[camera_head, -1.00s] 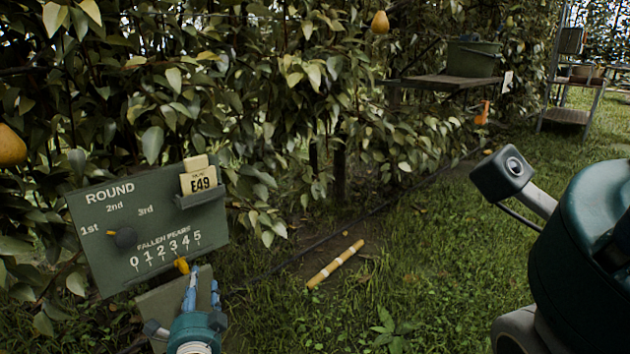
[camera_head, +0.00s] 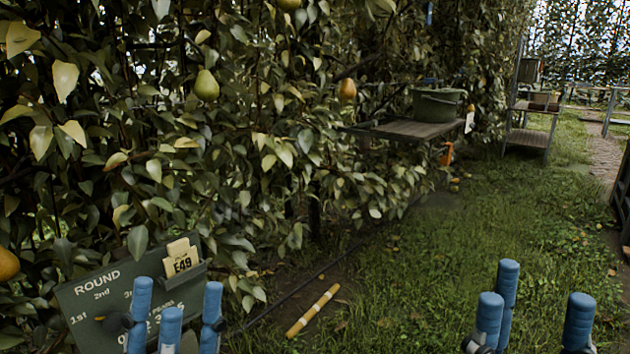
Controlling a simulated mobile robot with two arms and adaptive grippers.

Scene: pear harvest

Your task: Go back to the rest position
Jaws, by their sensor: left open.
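My left gripper (camera_head: 175,318) stands at the lower left with its blue fingers pointing up and spread, nothing between them.
Leafy pear trees fill the left and middle, with a green pear (camera_head: 207,86) and a brownish pear (camera_head: 347,90). A yellow banded stick (camera_head: 313,310) lies on the ground. A green tub (camera_head: 436,106) stands on a wooden shelf (camera_head: 405,130). Grass at right is open.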

